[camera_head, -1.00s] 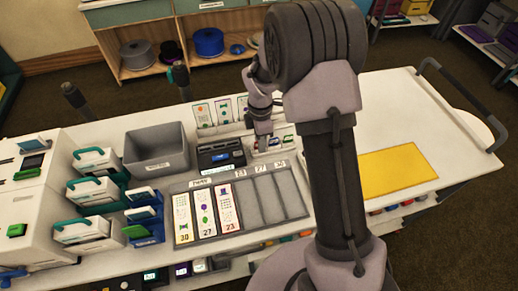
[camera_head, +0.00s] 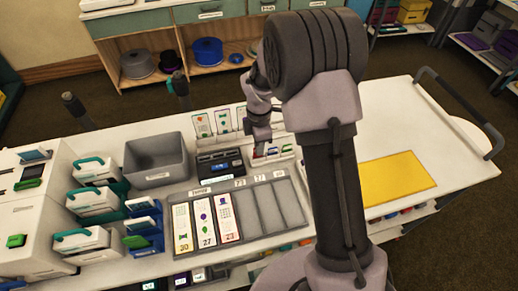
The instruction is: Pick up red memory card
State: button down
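A small card holder (camera_head: 275,153) stands behind the grey slotted board, just right of a black device. A small patch of red, likely the red memory card (camera_head: 259,152), shows at the holder's left end. Greenish cards (camera_head: 286,149) stand to its right. My gripper (camera_head: 260,141) points down right over the red patch, its tips very close to it. Whether the tips touch the card or are closed cannot be made out at this size. My arm hides what lies behind and to the right of the holder.
The grey board (camera_head: 283,206) holds several picture cards in its left slots; its right slots are empty. The black device (camera_head: 220,164) and upright picture cards (camera_head: 202,124) stand close to my gripper. A grey bin (camera_head: 158,176) is further left. A yellow mat (camera_head: 397,180) lies clear at right.

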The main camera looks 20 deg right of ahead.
jog(key=shift+r+p, duration=0.3)
jog(key=shift+r, duration=0.65)
jog(key=s+d+r+p, duration=0.1)
jog(key=s, duration=1.5)
jog(key=shift+p, duration=0.3)
jog(key=shift+w+r, duration=0.1)
jog(key=shift+r, duration=0.05)
